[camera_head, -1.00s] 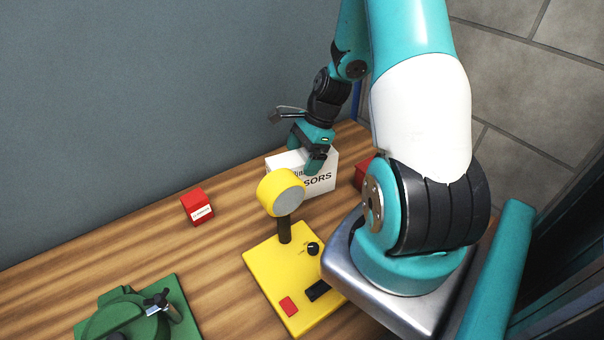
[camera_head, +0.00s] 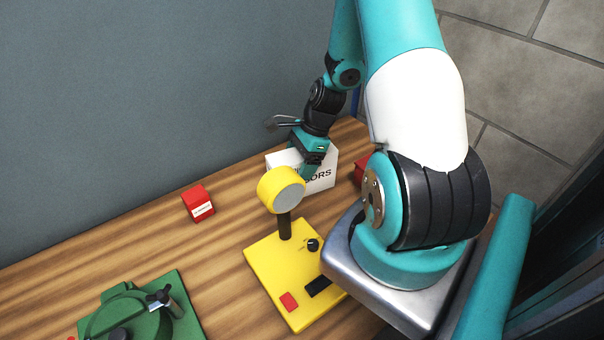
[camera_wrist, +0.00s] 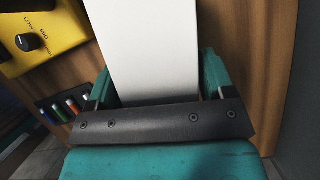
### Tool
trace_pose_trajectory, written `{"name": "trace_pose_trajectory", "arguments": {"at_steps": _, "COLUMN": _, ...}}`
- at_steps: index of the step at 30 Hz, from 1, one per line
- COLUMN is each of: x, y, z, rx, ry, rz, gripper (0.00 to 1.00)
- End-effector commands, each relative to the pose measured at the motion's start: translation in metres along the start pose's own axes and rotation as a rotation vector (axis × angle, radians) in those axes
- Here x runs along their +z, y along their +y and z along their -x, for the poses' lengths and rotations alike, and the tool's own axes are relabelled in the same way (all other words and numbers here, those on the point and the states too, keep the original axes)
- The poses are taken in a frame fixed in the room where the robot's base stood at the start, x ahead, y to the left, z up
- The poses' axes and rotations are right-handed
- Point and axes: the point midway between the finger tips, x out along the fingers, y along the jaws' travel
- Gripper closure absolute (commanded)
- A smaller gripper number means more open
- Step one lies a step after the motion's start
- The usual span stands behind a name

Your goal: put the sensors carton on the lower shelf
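The sensors carton (camera_head: 322,178) is a white box with dark lettering. It stands on the wooden counter near the wall, partly hidden by my gripper and the yellow device. My gripper (camera_head: 309,168) is over the carton from above, with a finger in front of its lettered face. In the wrist view the white carton (camera_wrist: 158,50) lies between the two teal fingers of my gripper (camera_wrist: 158,82), very close to both. I cannot tell whether they press on it. No lower shelf can be made out.
A yellow device (camera_head: 287,265) with a round head stands just in front of the carton. A red box (camera_head: 198,204) is to the left, another red box (camera_head: 362,170) close at the right. A green device (camera_head: 150,310) is at the front left. The counter (camera_head: 110,240) is clear between.

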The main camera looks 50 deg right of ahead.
Motion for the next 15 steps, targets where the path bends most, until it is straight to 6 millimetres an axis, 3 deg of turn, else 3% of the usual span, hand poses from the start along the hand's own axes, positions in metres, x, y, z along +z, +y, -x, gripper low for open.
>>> {"name": "trace_pose_trajectory", "arguments": {"at_steps": 1, "x": 0.0000, "y": 0.0000, "z": 0.0000, "rx": 0.000, "ry": 0.000, "rz": 0.000, "gripper": 0.36}}
{"name": "trace_pose_trajectory", "arguments": {"at_steps": 9, "x": 0.0000, "y": -0.0001, "z": 0.0002, "rx": 0.000, "ry": 0.000, "rz": 0.000, "gripper": 0.98}}
{"name": "trace_pose_trajectory", "arguments": {"at_steps": 15, "x": 0.0004, "y": -0.0005, "z": 0.0008, "rx": -0.002, "ry": 0.000, "rz": 0.001, "gripper": 1.00}}
